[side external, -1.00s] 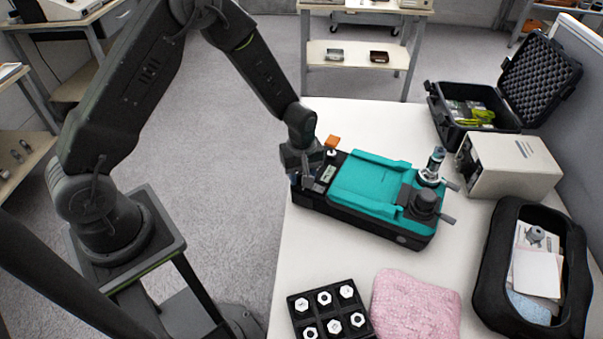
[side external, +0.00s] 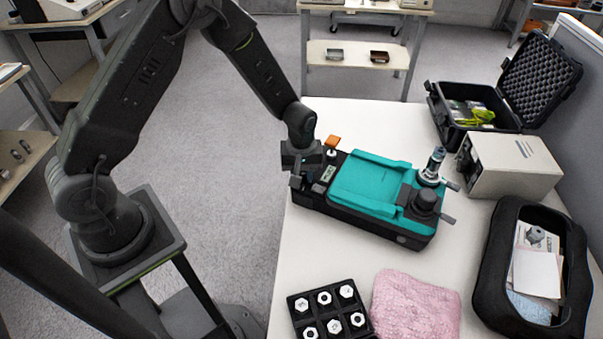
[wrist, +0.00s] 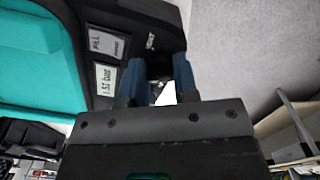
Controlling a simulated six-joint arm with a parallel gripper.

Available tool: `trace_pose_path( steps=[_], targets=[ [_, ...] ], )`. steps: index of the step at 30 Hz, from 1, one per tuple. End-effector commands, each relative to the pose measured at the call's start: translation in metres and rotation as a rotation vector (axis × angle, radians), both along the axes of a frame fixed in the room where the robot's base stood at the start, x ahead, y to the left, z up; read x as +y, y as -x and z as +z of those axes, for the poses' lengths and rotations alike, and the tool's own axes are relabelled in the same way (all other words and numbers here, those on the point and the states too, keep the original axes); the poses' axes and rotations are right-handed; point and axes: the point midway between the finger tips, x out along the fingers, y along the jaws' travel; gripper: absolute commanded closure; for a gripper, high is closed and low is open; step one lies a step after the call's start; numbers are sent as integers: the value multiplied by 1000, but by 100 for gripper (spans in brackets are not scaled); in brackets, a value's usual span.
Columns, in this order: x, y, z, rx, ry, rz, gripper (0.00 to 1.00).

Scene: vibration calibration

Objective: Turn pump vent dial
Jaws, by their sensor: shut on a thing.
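The pump calibrator (side external: 372,184) is a black box with a teal top, lying on the white table. Its small display (wrist: 105,78) reads about 1.51 bar in the wrist view. My gripper (side external: 308,185) is low at the box's left end. In the wrist view its two blue fingers (wrist: 160,78) straddle a small pale, shiny part, the vent dial (wrist: 163,94), at the black end of the box. The gripper is shut on the dial. Most of the dial is hidden by the fingers and gripper body.
An orange-topped knob (side external: 333,142) stands close behind my gripper. A black fitting (side external: 427,200) and upright cylinder (side external: 433,165) are at the box's right end. A nut tray (side external: 329,315), pink cloth (side external: 416,305), black pouch (side external: 480,270), beige instrument (side external: 509,165) and open case (side external: 475,122) surround it.

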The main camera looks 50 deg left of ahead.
Motion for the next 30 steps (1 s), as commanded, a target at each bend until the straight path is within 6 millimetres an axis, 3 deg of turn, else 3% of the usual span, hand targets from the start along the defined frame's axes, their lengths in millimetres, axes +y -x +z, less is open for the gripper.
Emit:
trace_pose_path(
  steps=[30],
  targets=[
    [2, 1, 1, -2, 0, -959, 96]
  ],
)
